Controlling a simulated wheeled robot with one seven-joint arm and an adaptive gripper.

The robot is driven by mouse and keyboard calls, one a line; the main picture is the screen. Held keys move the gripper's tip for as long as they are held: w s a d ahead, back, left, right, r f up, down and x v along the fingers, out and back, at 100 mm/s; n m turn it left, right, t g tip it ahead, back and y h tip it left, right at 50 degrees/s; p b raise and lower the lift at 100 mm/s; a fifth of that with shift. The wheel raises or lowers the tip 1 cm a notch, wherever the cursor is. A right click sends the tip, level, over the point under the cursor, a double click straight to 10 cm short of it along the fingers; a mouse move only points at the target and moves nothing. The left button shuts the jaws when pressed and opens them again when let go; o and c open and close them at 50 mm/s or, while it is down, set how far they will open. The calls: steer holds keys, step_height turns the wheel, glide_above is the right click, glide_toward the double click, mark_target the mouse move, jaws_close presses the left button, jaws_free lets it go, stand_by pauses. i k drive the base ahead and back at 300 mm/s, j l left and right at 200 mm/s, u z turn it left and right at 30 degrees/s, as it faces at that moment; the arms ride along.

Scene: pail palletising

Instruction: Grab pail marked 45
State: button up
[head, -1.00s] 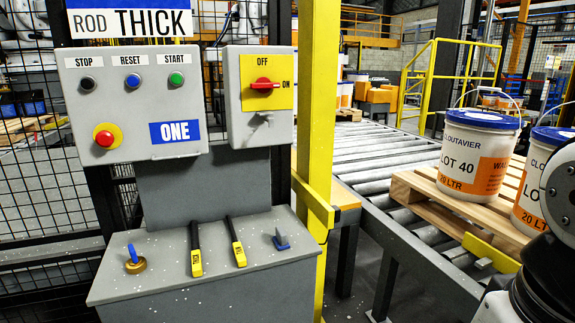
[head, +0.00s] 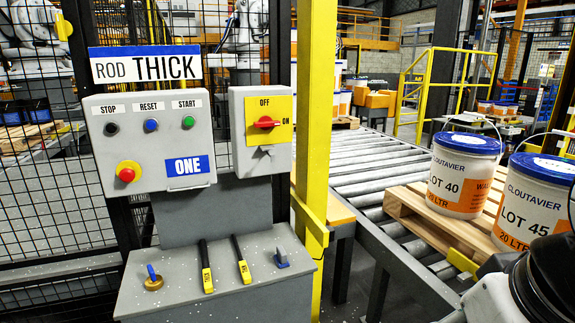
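The pail marked LOT 45 (head: 530,200) stands upright on a wooden pallet (head: 432,224) at the right of the head view. It is white and orange with a blue lid, and its right and lower parts are cut off by the frame edge and my arm. A similar pail marked LOT 40 (head: 463,178) stands to its left on the same pallet, with its wire handle raised. Part of my arm shows at the bottom right, in front of the pail marked 45. My gripper is out of view.
The pallet rests on a roller conveyor (head: 368,165). A grey control console (head: 215,280) with buttons and levers stands at the left, beside a yellow post (head: 316,120). Black mesh fencing (head: 35,195) lies behind it. A yellow railing (head: 432,90) stands beyond the conveyor.

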mark_target(533, 204)
steer(key=k+z, duration=0.2)
steer(key=z, duration=2.1)
steer(key=k+j+u, duration=0.15)
steer(key=j, duration=0.65)
steer(key=k+j+u, duration=0.15)
steer(key=j, duration=0.7)
steer(key=j+u, duration=0.15)
steer(key=j, duration=0.65)
